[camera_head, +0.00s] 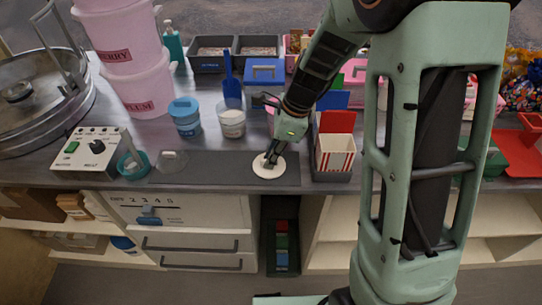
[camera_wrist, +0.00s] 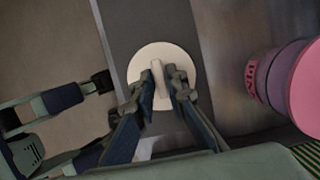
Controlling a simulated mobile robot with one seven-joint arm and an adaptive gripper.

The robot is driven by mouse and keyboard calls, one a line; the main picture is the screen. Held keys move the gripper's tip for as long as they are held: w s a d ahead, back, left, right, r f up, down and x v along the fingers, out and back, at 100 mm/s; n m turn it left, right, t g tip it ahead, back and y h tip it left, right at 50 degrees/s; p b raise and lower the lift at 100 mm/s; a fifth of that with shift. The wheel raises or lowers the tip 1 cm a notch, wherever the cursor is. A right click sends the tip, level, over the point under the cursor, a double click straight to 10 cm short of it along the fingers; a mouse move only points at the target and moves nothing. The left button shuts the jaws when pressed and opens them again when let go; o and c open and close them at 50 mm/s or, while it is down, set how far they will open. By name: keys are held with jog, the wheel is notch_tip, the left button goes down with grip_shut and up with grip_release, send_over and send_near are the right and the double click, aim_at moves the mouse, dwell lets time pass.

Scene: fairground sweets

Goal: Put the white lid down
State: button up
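The white lid (camera_head: 262,168) is a round, flat disc at the front of the counter, over the dark mat (camera_head: 225,172). In the wrist view the lid (camera_wrist: 145,58) shows with its upright bar handle (camera_wrist: 157,76) between the fingers of my gripper (camera_wrist: 160,88). The fingers stand close on both sides of the handle and appear shut on it. In the head view my gripper (camera_head: 273,158) points down onto the lid. The lid looks flat and level; I cannot tell whether its underside touches the mat.
A white tub (camera_head: 232,124) and a blue-lidded tub (camera_head: 187,128) stand behind the mat to the left. A striped popcorn box (camera_head: 335,155) stands close on the right. A clear lid (camera_head: 172,161) lies left on the mat. Pink buckets (camera_head: 143,90) stand at the back left.

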jog(key=shift+o, duration=1.1)
jog(key=shift+r, duration=0.15)
jog(key=p+v, duration=0.1)
jog(key=v, duration=1.1)
jog(key=shift+p, duration=0.3)
